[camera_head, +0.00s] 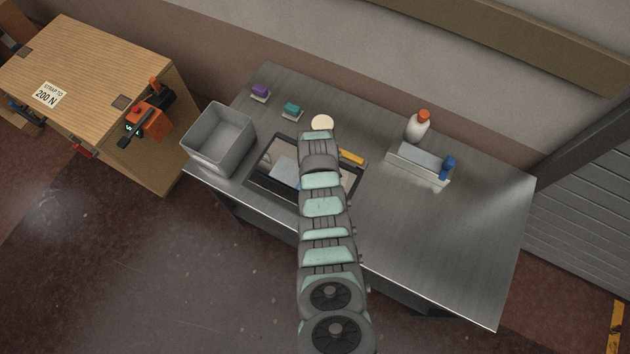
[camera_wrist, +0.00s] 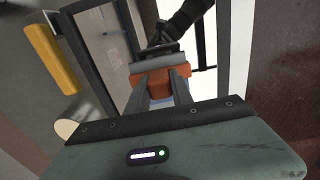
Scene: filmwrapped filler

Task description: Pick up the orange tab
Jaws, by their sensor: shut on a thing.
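In the wrist view, my gripper (camera_wrist: 160,90) has its two fingers closed on the orange tab (camera_wrist: 160,77). The tab is a small orange block. A grey bar and dark parts lie just beyond it, and a bluish patch shows between the fingers. Whether the tab touches anything beyond it, I cannot tell. In the head view, my arm reaches over the dark-framed tray (camera_head: 271,191) on the metal table and hides both the gripper and the tab.
A yellow bar (camera_head: 350,158) lies right of my arm. A grey bin (camera_head: 205,155) stands left. A cream round piece (camera_head: 322,122), a purple block (camera_head: 260,91) and a teal block (camera_head: 292,109) sit behind. A white bottle (camera_head: 416,130) and grey holder (camera_head: 415,165) stand right. The table's right front is clear.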

